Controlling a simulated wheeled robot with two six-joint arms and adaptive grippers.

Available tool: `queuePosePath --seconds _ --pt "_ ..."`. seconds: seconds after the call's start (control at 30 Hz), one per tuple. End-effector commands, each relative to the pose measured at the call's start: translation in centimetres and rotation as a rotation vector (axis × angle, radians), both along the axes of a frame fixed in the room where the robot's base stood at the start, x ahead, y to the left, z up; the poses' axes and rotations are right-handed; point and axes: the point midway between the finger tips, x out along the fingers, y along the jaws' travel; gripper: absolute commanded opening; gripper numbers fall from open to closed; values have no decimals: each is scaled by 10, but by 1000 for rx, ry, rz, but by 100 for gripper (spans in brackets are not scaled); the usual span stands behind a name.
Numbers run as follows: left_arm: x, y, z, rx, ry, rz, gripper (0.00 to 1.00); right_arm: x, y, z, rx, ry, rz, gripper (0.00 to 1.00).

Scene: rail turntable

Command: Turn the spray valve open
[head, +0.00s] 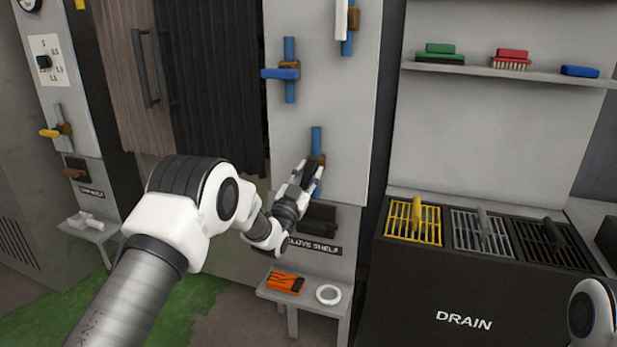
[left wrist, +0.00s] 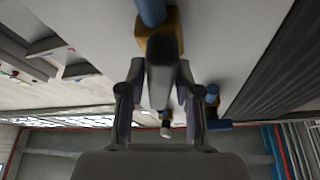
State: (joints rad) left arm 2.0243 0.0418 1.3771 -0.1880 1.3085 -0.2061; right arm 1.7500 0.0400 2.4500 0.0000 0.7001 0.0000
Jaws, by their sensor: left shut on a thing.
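A valve on the pale panel has a blue vertical pipe (head: 316,139) and a brass body (left wrist: 160,32). Its dark lever (left wrist: 164,62) sticks out toward the left wrist camera. My left gripper (head: 310,177) is shut on this lever, with a finger on either side of it, and hides most of it in the head view. No label naming the valve is readable. My right gripper is out of view; only a white part of my right arm shows at the lower right.
A blue-handled valve (head: 281,74) and a white-handled valve (head: 341,18) sit higher on the panel. Below, a small shelf (head: 320,305) holds an orange item (head: 285,283) and a white ring (head: 328,294). A drain unit (head: 463,321) with grates stands at right.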

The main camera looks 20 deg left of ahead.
Motion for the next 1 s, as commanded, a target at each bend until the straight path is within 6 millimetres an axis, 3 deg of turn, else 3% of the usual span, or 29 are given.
queuePosePath --seconds 0.4,1.0 --pt "0 0 -2 -250 13 0 0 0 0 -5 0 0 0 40" --pt "0 0 -2 -301 15 -1 0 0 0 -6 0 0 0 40"
